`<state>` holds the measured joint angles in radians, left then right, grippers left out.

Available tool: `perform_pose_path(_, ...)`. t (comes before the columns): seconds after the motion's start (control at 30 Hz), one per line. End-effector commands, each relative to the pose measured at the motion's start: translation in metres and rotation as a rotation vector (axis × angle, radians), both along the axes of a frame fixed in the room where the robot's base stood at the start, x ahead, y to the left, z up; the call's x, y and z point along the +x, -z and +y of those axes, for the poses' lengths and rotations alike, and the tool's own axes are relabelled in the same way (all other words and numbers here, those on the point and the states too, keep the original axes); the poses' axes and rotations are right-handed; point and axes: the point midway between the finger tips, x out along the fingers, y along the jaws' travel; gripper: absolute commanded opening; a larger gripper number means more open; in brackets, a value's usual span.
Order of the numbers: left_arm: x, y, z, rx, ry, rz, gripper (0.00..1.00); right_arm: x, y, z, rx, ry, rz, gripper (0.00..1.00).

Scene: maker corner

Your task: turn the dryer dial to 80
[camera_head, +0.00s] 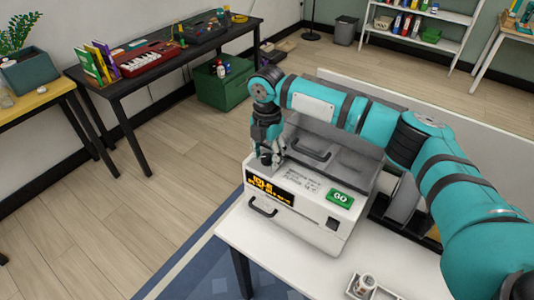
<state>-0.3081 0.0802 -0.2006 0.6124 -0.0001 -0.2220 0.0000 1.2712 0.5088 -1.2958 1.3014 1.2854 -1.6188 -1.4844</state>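The dryer (312,213) is a white box with a grey lid and handle, standing on a white table. Its dark display (270,190) shows orange text that seems to begin with IDLE. A green GO button (340,197) sits right of the display. My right gripper (267,160) points down at the back left of the dryer's top panel, just behind the display. The dial cannot be made out; the gripper covers that spot. I cannot tell whether the fingers touch or grip anything. My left gripper is out of view.
The white table (270,243) has bare room in front of the dryer. A dark bench (160,70) with tools and a green crate (222,88) stand behind at left.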

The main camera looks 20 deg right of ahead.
Motion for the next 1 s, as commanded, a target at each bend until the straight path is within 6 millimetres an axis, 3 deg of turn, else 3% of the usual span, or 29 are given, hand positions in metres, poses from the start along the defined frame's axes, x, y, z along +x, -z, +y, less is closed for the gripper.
perform_pose_path(0.07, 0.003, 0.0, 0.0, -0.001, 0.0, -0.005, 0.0, 0.0, 0.0, 0.0, 0.0, 0.0, 0.0, 0.39)
perform_pose_path(0.37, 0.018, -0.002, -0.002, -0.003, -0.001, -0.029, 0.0, 0.0, 0.0, 0.0, 0.0, 0.0, 0.0, 0.0)
perform_pose_path(0.67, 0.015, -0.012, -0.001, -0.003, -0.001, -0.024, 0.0, 0.0, -0.003, 0.0, 0.0, 0.045, 0.003, 0.0)
perform_pose_path(1.0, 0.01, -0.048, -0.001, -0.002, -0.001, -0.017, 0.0, -0.001, -0.005, 0.001, 0.001, 0.26, 0.006, 0.0)
